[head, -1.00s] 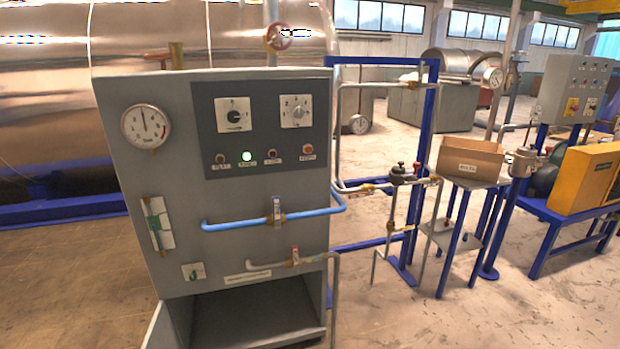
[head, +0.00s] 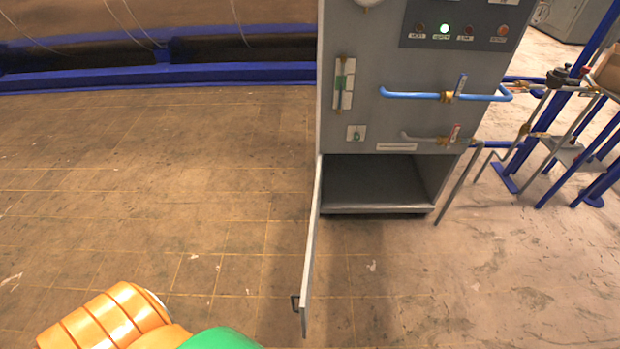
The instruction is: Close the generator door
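The generator is a grey cabinet (head: 360,110) with a blue pipe, valves and a lit green lamp on its front. Its lower door (head: 313,245) stands open, hinged at the left edge of the lower opening and swung out toward me, seen almost edge-on. A small dark handle (head: 296,303) sits on the door's left face near its free end. The lower compartment (head: 375,180) is open and looks empty. Orange and green parts of my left arm show at the bottom left, short of the door. Neither gripper is in view.
The tiled floor (head: 150,220) left of the door is clear. A blue rail (head: 160,75) runs along the back left under the large metal tank. Pipes (head: 470,175) and a blue-legged stand (head: 570,150) are to the right of the cabinet.

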